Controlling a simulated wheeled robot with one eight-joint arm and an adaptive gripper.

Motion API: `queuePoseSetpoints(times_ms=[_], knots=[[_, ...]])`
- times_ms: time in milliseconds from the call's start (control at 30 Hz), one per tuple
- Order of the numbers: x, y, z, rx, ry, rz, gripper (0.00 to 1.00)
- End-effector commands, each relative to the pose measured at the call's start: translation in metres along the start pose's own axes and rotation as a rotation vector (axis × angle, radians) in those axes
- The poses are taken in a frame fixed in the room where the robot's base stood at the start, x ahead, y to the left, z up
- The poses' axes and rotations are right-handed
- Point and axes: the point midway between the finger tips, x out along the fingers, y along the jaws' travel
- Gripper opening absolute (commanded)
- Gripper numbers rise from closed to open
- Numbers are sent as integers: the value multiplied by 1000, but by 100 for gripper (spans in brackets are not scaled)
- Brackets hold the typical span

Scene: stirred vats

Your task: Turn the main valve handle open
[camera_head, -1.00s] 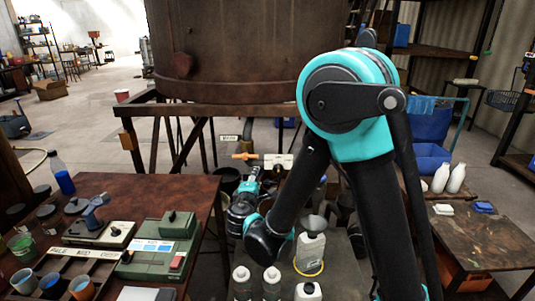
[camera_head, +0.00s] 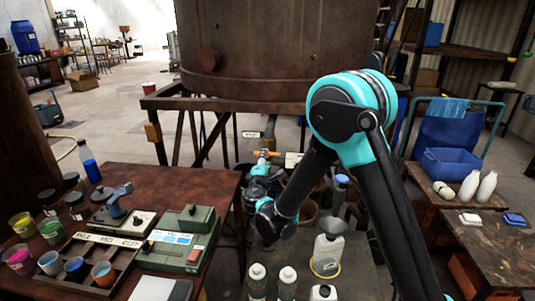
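The main valve handle (camera_head: 267,153) looks like a small orange bar below the big rusty vat (camera_head: 260,55), beside a pale plate (camera_head: 293,160). My gripper (camera_head: 264,160) is at the end of my black and turquoise arm, just in front of the handle. Its tips overlap the handle in the picture. I cannot tell whether they touch it or whether the fingers are open or shut. The gripper is small and far off here, and it partly hides the valve's lower part.
A brown table (camera_head: 228,182) on the left holds cups, jars, a blue bottle (camera_head: 89,161) and a green box (camera_head: 183,240). White bottles (camera_head: 327,249) stand on a low surface near my arm. A bench (camera_head: 487,243) and a blue crate (camera_head: 449,167) are at right. Open floor lies back left.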

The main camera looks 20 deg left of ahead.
Motion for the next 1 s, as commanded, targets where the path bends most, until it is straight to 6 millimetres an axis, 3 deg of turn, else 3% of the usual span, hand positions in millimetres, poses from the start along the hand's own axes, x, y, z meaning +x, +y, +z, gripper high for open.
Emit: queuePoseSetpoints(times_ms=[100,300,767,1000], knots=[[23,0,1,0,-3,-1,40],[50,0,1,0,-2,-1,40],[61,0,0,0,1,0,40],[60,0,0,0,0,0,10]])
